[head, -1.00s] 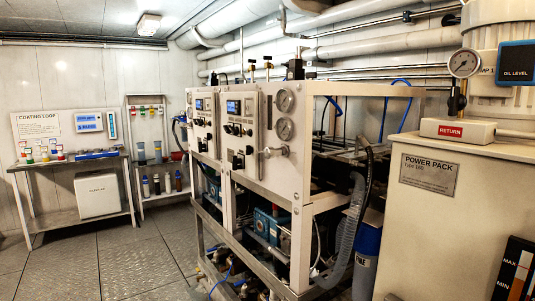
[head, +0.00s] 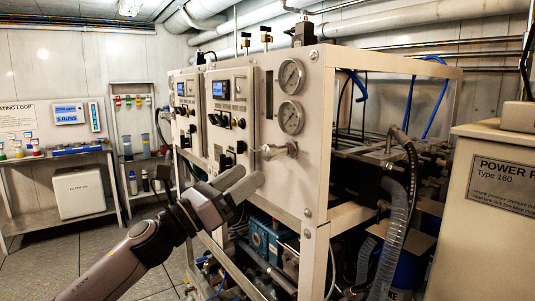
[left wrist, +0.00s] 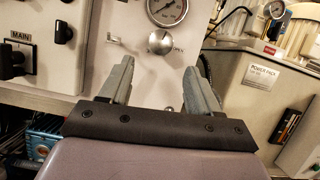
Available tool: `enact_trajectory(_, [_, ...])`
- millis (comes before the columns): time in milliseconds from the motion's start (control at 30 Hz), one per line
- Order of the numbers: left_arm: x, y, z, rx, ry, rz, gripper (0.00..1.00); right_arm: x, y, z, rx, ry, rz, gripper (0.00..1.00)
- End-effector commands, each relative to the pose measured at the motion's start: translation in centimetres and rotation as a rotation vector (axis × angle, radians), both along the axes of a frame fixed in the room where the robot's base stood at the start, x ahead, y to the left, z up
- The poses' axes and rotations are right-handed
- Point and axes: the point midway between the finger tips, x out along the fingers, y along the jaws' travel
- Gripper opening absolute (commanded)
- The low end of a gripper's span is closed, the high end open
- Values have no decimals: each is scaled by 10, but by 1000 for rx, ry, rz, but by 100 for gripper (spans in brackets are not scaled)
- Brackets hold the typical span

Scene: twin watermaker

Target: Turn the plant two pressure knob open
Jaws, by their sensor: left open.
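The pressure knob (head: 278,150) is a silver knob low on the white front panel of the nearer unit, below two round gauges. It also shows in the left wrist view (left wrist: 160,42), with an "OPEN" label at its right and a gauge above. My left gripper (head: 242,182) is open and empty, below and a little left of the knob in the head view. In the left wrist view its two fingers (left wrist: 160,75) point up toward the panel, with the knob between and beyond their tips, apart from them. My right gripper is not in view.
Two gauges (head: 291,92) sit above the knob. Black switches (head: 226,122) and a small display are to its left. The open metal frame (head: 345,215) holds hoses and a blue pump. The power pack (head: 490,190) stands at the right. Floor is free at the left.

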Motion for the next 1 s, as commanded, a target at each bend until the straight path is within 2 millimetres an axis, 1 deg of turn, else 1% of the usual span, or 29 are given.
enact_trajectory(33, [1, 0, 6, 27, -34, 8, 62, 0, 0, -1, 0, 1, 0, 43])
enact_trajectory(167, [3, -3, 13, 53, -66, 14, 62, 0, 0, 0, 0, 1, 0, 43])
enact_trajectory(267, [7, -9, 17, 52, -66, 14, 62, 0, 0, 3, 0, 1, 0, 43])
enact_trajectory(500, [25, -34, 30, 49, -64, 13, 62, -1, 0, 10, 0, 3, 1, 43])
enact_trajectory(633, [32, -44, 35, 48, -63, 13, 62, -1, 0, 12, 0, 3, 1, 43])
enact_trajectory(800, [38, -52, 38, 49, -62, 13, 62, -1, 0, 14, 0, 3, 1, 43])
enact_trajectory(1000, [40, -54, 38, 49, -63, 14, 62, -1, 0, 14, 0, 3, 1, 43])
